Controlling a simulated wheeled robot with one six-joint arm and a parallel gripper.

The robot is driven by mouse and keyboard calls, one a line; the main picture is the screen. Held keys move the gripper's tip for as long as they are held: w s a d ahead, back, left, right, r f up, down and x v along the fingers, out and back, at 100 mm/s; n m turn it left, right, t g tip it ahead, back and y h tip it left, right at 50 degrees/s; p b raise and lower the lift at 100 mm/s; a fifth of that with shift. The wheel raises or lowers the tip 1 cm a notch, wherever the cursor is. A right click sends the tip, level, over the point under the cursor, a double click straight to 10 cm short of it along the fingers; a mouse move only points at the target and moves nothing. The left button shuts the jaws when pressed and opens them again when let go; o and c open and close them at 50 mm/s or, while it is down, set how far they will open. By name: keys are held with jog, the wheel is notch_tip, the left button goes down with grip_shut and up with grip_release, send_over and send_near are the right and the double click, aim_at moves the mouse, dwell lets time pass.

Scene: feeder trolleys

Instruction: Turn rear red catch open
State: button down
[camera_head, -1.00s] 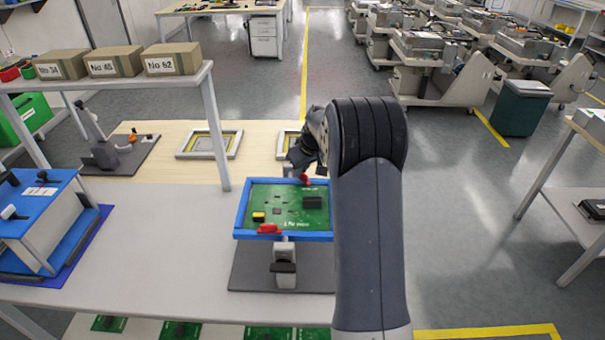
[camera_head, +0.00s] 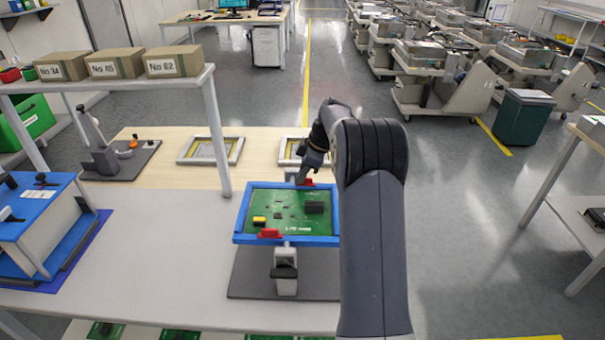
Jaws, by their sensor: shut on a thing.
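A green circuit board (camera_head: 285,208) sits in a blue frame (camera_head: 240,210) on a stand above a dark base plate (camera_head: 250,275). The front red catch (camera_head: 269,234) is on the near edge of the frame. The rear red catch (camera_head: 307,182) shows as a small red piece at the far edge, partly hidden by my gripper (camera_head: 302,178). My gripper points down at the far edge and is shut on the rear red catch. Its fingertips are small in the picture, and the catch's exact angle cannot be made out.
A blue-topped box (camera_head: 40,215) stands on the left of the bench. A shelf with labelled cartons (camera_head: 117,67) is above it, its post (camera_head: 216,135) left of the frame. Open floor is on the right.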

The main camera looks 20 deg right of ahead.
jog(key=shift+n, duration=0.6)
jog(key=c, duration=1.5)
grip_release()
jog(key=shift+c, duration=0.2)
jog(key=v, duration=1.1)
jog(key=shift+w, duration=0.2)
jog(key=shift+d+f, duration=0.1)
jog(key=x, duration=1)
jog(key=shift+s+a+f, duration=0.15)
jog(key=shift+a+f, duration=0.15)
jog(key=shift+f, duration=0.05)
